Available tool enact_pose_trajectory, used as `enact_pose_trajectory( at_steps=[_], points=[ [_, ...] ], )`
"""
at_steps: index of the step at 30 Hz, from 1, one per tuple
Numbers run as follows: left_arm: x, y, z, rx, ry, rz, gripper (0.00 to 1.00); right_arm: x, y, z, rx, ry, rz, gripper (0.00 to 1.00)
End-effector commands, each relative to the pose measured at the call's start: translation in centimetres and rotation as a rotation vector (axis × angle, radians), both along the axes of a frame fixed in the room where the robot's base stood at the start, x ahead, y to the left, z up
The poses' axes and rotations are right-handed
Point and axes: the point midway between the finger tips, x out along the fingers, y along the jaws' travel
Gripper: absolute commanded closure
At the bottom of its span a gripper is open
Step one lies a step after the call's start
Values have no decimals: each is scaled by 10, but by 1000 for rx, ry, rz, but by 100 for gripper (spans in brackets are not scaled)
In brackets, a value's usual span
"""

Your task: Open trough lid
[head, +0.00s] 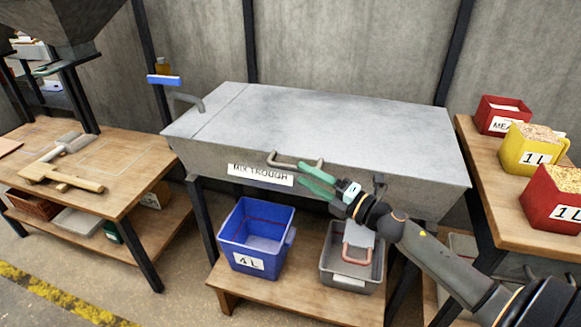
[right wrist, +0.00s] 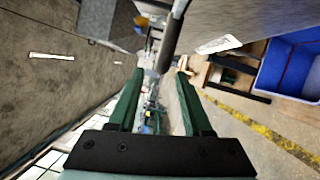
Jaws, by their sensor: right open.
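The mix trough (head: 400,180) is a grey metal box on a stand in the middle of the head view. Its flat lid (head: 320,115) lies shut on top. A bar handle (head: 290,163) sticks out at the lid's front edge, above the "MIX TROUGH" label (head: 262,174). My right gripper (head: 304,175) is open with green fingers, just in front of and below the handle's right part. In the right wrist view a dark bar (right wrist: 172,35), apparently the handle, lies ahead between the open fingers (right wrist: 160,74); nothing appears gripped. My left gripper is out of view.
A blue 4 L bin (head: 254,237) and a grey bin (head: 350,260) stand on the shelf below.

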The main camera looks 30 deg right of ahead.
Motion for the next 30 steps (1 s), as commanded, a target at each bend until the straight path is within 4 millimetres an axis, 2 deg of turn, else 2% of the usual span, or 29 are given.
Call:
enact_pose_trajectory(
  at_steps=[6, 12, 24, 26, 30],
  points=[
    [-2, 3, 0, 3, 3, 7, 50, 29, 9, 4, -2, -3, -1, 50],
    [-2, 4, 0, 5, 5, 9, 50, 45, 14, 4, 1, -1, -2, 50],
    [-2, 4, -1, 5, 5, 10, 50, 49, 16, 4, 0, 1, -1, 50],
    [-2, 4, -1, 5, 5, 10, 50, 49, 16, 4, 0, 1, -1, 55],
    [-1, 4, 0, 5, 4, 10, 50, 49, 16, 4, 0, 1, -1, 71]
  ],
)
